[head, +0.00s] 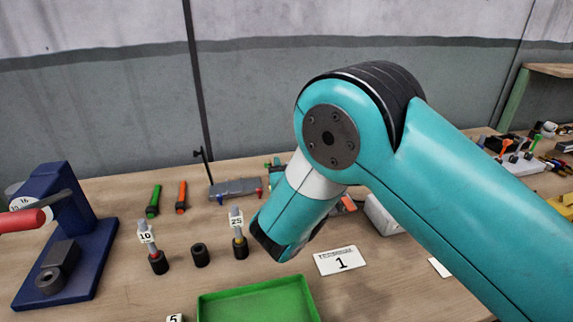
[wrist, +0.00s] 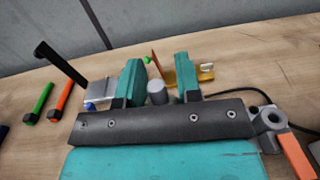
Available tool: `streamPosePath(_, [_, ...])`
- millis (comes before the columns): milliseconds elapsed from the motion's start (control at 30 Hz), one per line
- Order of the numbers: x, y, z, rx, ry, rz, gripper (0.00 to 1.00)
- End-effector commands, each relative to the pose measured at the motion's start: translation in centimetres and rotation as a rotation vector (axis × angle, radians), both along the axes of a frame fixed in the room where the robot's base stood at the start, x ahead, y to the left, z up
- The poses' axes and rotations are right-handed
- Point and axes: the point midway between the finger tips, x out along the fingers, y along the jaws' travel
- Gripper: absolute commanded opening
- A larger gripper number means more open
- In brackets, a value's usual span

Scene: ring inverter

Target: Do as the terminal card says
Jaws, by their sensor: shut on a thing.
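The terminal card (head: 341,261), a white card printed "TERMINAL" and a large 1, lies on the bench in the head view. Black cylindrical holders stand to its left: one by the 10 tag (head: 145,236), one plain (head: 200,255), one by the 25 tag (head: 236,222). A blue press (head: 72,245) with a red handle stands at far left. In the wrist view the two teal fingers of my gripper (wrist: 158,82) are shut on a small grey cylinder (wrist: 157,93). In the head view my arm hides most of the gripper and the grip.
A green tray (head: 258,289) lies at the front. Green (head: 153,202) and orange (head: 181,197) handled tools lie at the back beside a grey fixture (head: 235,188) with an upright post. A pale box (head: 384,215) and more tools crowd the right. Bare bench lies between the holders and fixture.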

Motion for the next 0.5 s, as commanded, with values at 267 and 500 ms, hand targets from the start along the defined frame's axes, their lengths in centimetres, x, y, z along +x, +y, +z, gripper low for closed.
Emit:
streamPosePath(267, [0.0,0.0,1.5,0.0,-0.002,0.0,0.07])
streamPosePath(500, [0.0,0.0,2.5,0.0,-0.002,0.0,0.07])
